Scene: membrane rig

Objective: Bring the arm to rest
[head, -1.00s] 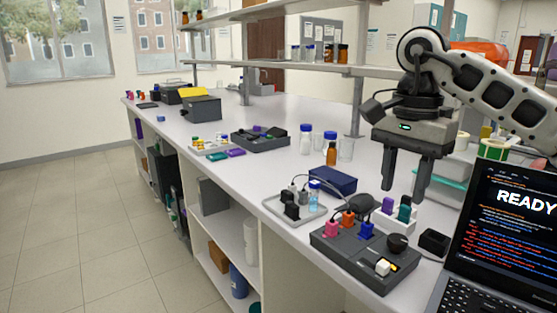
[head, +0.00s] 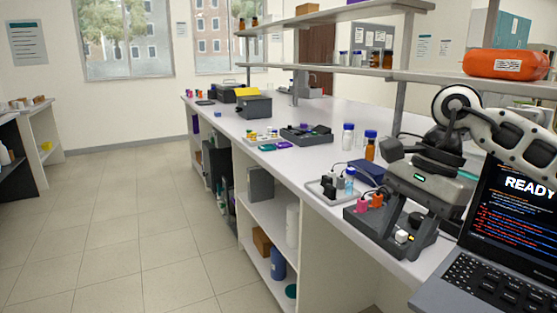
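My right arm comes in from the right, above the bench. Its gripper (head: 400,243) is tilted and points down in front of the dark grey rig (head: 376,228). The two fingers are apart, with nothing visibly held between them; they cover part of the rig. I cannot tell whether they touch it. Pink (head: 362,205) and orange (head: 377,200) plugs stand in the rig, and a white knob (head: 401,236) shows between the fingers. My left gripper is not in view.
An open laptop (head: 495,215) reading READY stands close at right. A light tray (head: 320,190) with dark blocks and a small blue-capped bottle (head: 349,182) lies left of the rig. An orange bundle (head: 506,64) lies on the shelf. The floor (head: 130,220) at left is clear.

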